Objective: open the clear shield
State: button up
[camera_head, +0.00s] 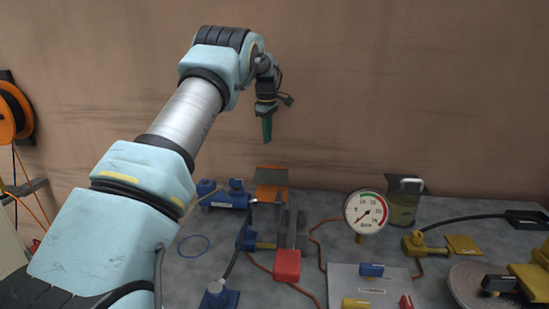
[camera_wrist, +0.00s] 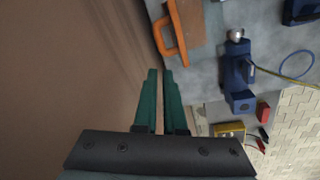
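No plainly clear shield stands out. One candidate is a see-through, smoky box with a pale handle (camera_head: 411,184) and yellowish contents (camera_head: 402,209), at the back right behind the gauge. Another is a brownish-orange panel (camera_head: 271,176) at the back middle; in the wrist view a brown panel (camera_wrist: 187,22) has an orange handle (camera_wrist: 166,42) beside it. I cannot tell which is the shield. My gripper (camera_head: 267,138) hangs above and behind the orange panel, touching nothing. In the wrist view its green fingers (camera_wrist: 160,72) are parted by a narrow gap with nothing between them.
The grey bench is crowded: a blue valve (camera_head: 228,197), a red-topped lever (camera_head: 287,264), a dial gauge (camera_head: 366,212), a yellow valve (camera_head: 416,243) and a switch plate (camera_head: 347,285). Hoses run between them. The brown wall (camera_head: 400,80) is close behind my gripper.

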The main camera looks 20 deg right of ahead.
aim_at(275, 161)
jog(key=m, duration=0.2)
jog(key=shift+a+f+m, duration=0.15)
jog(key=shift+f+m, duration=0.15)
jog(key=shift+f, duration=0.1)
grip_shut()
jog(key=d+f+m, duration=0.1)
jog(key=f+m, duration=0.2)
jog(key=d+f+m+t+p, duration=0.1)
jog(key=f+m, duration=0.3)
jog(key=w+d+f+m+h, duration=0.1)
jog(key=f+m, duration=0.2)
jog(key=m, duration=0.1)
jog(key=shift+d+f+t+p, duration=0.15)
jog(key=shift+d+t+p, duration=0.15)
jog(key=shift+t, duration=0.1)
jog(key=shift+s+b, duration=0.1)
jog(key=shift+b, duration=0.4)
